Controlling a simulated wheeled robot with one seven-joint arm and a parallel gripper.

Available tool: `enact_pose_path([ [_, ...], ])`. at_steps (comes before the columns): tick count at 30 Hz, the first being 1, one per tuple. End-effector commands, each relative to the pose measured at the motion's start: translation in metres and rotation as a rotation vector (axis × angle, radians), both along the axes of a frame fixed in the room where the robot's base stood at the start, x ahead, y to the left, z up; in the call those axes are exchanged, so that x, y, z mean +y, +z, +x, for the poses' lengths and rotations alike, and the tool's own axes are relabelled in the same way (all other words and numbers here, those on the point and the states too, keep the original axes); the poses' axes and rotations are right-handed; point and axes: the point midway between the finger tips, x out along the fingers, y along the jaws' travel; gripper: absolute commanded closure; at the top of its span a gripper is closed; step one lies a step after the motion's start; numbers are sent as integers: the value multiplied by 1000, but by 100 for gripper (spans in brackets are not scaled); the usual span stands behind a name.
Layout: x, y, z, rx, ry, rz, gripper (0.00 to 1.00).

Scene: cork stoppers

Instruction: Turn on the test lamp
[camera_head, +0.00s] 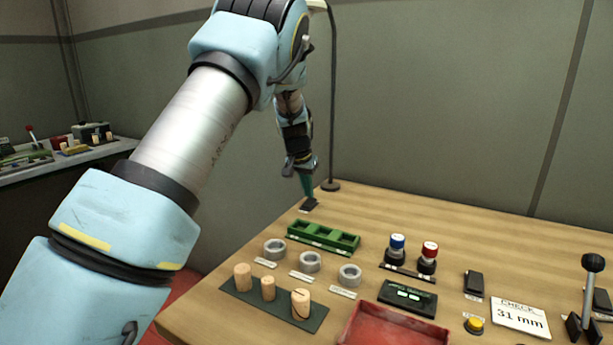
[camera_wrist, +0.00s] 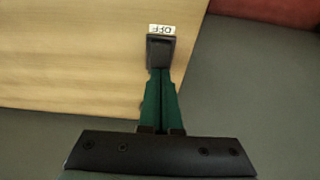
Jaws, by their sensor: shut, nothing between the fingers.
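The test lamp is a tall thin dark pole (camera_head: 333,90) on a round base (camera_head: 331,185) near the table's back left; its top is partly cut off by the frame. A small black switch (camera_head: 309,206) lies in front of the base. In the wrist view the switch (camera_wrist: 160,50) has a white label (camera_wrist: 162,29) that reads OFF, seen upside down. My gripper (camera_head: 309,196) points down with its green fingers shut and empty. The fingertips (camera_wrist: 158,73) are at the near end of the switch; I cannot tell if they touch it.
A green slotted block (camera_head: 323,240), several grey rings (camera_head: 310,262) and several corks (camera_head: 268,288) on a dark strip stand nearer. Blue (camera_head: 397,243) and red (camera_head: 429,252) knobs, another black switch (camera_head: 473,282), a red tray (camera_head: 362,337) and a lever (camera_head: 591,285) are further right. The back right is clear.

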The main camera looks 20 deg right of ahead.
Motion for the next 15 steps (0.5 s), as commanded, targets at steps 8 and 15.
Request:
enact_pose_path([
  [8,-1,-7,1,-1,0,0,100],
  [15,-2,-9,2,-1,0,-1,100],
])
